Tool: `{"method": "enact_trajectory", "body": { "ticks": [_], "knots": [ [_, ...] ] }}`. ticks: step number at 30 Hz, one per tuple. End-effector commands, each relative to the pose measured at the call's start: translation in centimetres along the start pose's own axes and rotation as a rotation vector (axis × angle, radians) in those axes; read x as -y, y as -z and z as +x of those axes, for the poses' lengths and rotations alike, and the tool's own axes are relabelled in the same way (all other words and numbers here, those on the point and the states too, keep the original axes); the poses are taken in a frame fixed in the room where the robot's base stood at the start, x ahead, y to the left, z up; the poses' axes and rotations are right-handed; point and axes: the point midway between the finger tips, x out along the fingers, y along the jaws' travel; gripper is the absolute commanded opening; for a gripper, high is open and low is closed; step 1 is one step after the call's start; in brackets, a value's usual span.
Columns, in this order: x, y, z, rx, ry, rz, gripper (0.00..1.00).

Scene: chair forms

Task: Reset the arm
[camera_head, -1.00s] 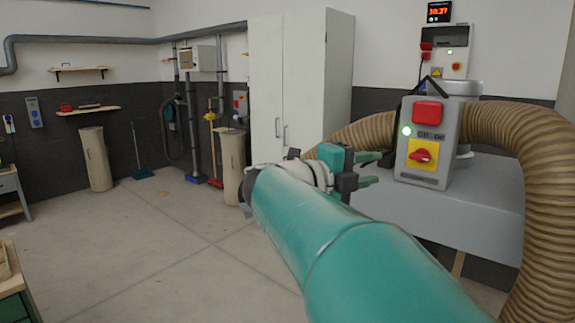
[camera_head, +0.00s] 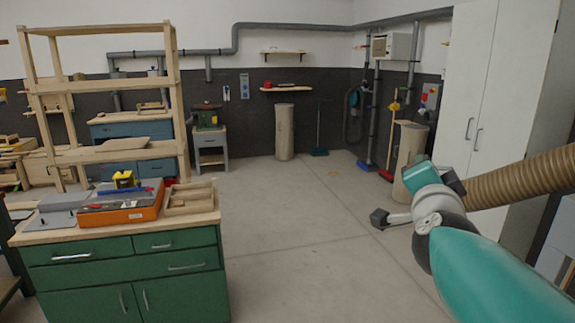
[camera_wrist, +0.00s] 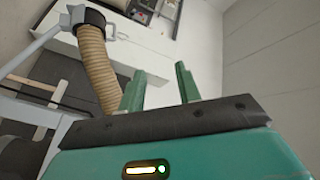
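My gripper (camera_wrist: 160,78) shows in the wrist view as two green fingers standing apart with nothing between them. In the head view my teal arm (camera_head: 490,275) reaches in from the lower right. Its wrist end is bent near the beige hose, and the fingers cannot be made out there. The ribbed hose (camera_head: 535,178) passes behind the arm at the right; the wrist view also shows a hose (camera_wrist: 95,65) beyond the fingers.
A green cabinet (camera_head: 125,268) with an orange toolbox (camera_head: 120,213) and a wooden tray (camera_head: 190,199) on top stands at the left. A wooden shelf rack (camera_head: 172,95) is behind it. A white cupboard (camera_head: 490,100) stands at the right. The middle floor is clear.

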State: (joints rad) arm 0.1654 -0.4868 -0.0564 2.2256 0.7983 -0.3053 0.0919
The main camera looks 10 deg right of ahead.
Motion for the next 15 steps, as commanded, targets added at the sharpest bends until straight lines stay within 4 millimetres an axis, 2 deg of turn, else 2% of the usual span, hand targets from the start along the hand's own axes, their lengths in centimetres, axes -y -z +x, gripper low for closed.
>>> {"method": "enact_trajectory", "body": {
  "ticks": [1, 3, 5, 6, 9, 12, 15],
  "knots": [
    [0.3, -2.9, -1.2, 0.119, 0.023, -0.074, 0.34],
    [0.2, -7.0, -3.2, 0.285, 0.043, -0.187, 0.34],
    [-0.5, -10.2, -5.3, 0.424, 0.053, -0.287, 0.34],
    [-1.2, -12.1, -6.8, 0.514, 0.054, -0.357, 0.34],
    [-3.9, -16.2, -11.1, 0.733, 0.039, -0.538, 0.34],
    [-7.5, -18.7, -15.6, 0.930, 0.001, -0.719, 0.34],
    [-10.8, -19.7, -19.2, 1.083, -0.053, -0.873, 0.34]
  ]
}}
